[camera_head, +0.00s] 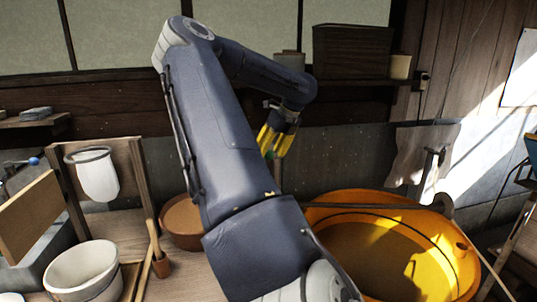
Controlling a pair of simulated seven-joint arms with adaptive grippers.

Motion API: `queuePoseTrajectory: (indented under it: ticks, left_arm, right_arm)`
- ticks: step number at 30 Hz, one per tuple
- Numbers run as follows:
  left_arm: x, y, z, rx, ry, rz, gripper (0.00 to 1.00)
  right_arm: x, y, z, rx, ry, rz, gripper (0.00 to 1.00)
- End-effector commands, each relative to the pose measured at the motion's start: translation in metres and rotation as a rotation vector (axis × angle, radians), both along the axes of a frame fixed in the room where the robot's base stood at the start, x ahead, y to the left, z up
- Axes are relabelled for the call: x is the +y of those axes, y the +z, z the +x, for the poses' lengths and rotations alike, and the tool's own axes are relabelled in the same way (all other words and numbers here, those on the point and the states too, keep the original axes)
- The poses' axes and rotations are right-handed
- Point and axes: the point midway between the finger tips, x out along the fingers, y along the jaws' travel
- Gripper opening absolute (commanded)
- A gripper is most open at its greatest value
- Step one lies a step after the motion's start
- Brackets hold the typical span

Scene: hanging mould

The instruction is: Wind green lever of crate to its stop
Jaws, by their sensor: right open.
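My right arm crosses the middle of the view, and its gripper (272,148) points down with its yellow fingers open. A small green bit (270,155) shows at the fingertips. It may be part of the green lever, but it is too small to be sure, and I cannot tell whether the fingers touch it. A thin upright post shows just below it. The crate that bears the lever cannot be made out; my arm hides much of that area. My left gripper is not in view.
A large orange tub (440,262) stands at the right front. A brown bowl (182,222) sits behind my arm, and a white pot (84,272) stands at the left. A blue-knobbed lever (34,161) is at the far left. A dark box (350,52) sits on the back shelf.

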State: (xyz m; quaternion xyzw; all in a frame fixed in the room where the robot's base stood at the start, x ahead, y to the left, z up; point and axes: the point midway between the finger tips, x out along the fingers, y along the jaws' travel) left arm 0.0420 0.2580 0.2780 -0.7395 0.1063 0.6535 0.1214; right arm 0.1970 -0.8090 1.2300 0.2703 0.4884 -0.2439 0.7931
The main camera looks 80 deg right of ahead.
Motion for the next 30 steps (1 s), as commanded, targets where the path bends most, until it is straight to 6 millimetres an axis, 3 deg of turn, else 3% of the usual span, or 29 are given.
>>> queuePoseTrajectory:
  ticks: [15,22,30]
  left_arm:
    - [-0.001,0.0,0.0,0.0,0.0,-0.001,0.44]
    - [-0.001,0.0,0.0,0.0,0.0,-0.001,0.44]
    - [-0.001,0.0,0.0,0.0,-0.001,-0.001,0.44]
  right_arm:
    - [0.01,0.077,-0.034,-0.003,0.0,-0.003,0.55]
    - [0.012,0.095,-0.041,-0.001,0.002,-0.003,0.55]
    - [0.013,0.099,-0.044,-0.001,0.001,-0.002,0.55]
